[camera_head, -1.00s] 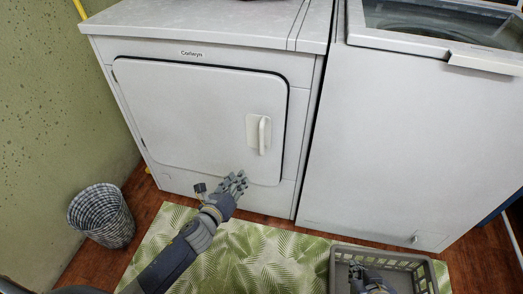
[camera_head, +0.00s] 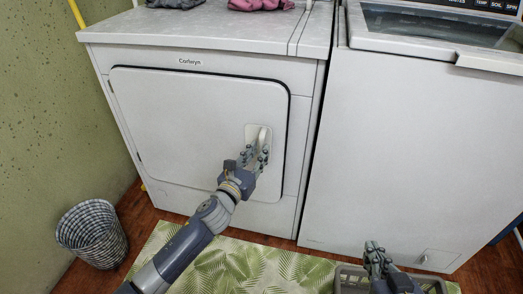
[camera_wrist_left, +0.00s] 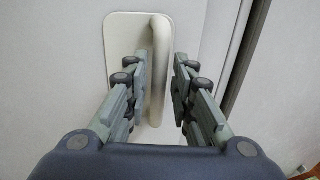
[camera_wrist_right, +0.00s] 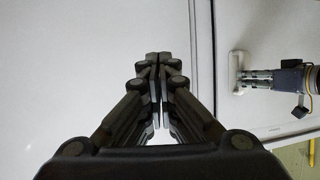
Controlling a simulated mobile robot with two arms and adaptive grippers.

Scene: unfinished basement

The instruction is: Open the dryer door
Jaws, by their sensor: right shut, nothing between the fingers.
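The white dryer door (camera_head: 185,125) is shut flush in the dryer front. Its pale upright handle (camera_head: 262,137) sits on a plate near the door's right side. My left gripper (camera_head: 254,158) is open at the handle. In the left wrist view the handle (camera_wrist_left: 158,60) shows between the two spread fingers (camera_wrist_left: 165,75), closer to the left finger; whether it touches is unclear. My right gripper (camera_head: 375,258) is shut and empty, low in front of the washer. The right wrist view shows its fingers (camera_wrist_right: 158,85) together, with the handle (camera_wrist_right: 238,72) and left gripper at the right.
The washer (camera_head: 410,150) stands right of the dryer. A grey laundry basket (camera_head: 350,280) is on the floor near my right gripper. A checked bin (camera_head: 92,235) stands at the left by the green wall. Folded cloths (camera_head: 262,5) lie on the dryer top. A leaf-pattern rug covers the floor.

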